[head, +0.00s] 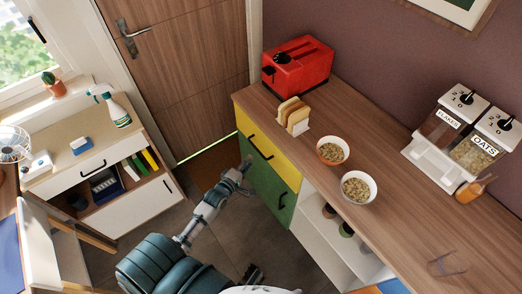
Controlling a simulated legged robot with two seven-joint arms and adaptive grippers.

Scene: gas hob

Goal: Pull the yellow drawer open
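The yellow drawer (283,163) is at the top of the cabinet under the wooden counter, in the middle of the head view. Its front looks flush, so it appears closed. A black bar handle (261,148) runs across its front. The green door (265,185) is just below it. The fingers are too small to read.
The counter (400,200) holds a red toaster (298,64), a toast rack (293,115), two bowls (358,187) and cereal dispensers (465,135). Open white shelves (325,235) adjoin the green door. A low cabinet (100,165) stands left. Grey floor lies between.

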